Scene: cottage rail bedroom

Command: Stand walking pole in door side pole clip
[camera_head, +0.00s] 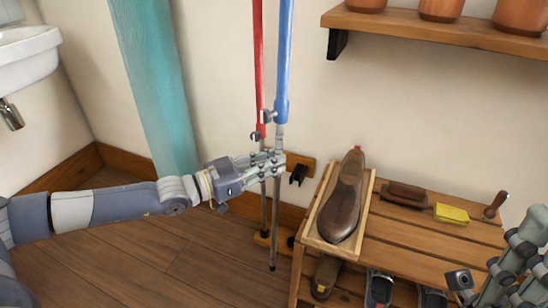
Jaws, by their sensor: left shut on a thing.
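My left gripper (273,162) is shut on the blue walking pole (284,62) just below its blue section. The pole is near upright, and its thin lower end hangs down in front of the wooden foot rail (264,239). A red walking pole (258,70) stands just left of and behind it, its lower end at the rail. A black pole clip (298,173) on a wooden wall strip, right of my gripper, looks empty. My gripper hides the strip's left part. My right gripper (507,275) is partly in view at the lower right; its fingers' opening is unclear.
A slatted wooden shoe bench (425,240) stands on the right, bearing a brown shoe (342,200) in a tray, a brush (405,195), a yellow block (452,214) and more shoes below. A wall shelf (440,32) with pots is above. A teal post (152,80) and basin (28,55) are left.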

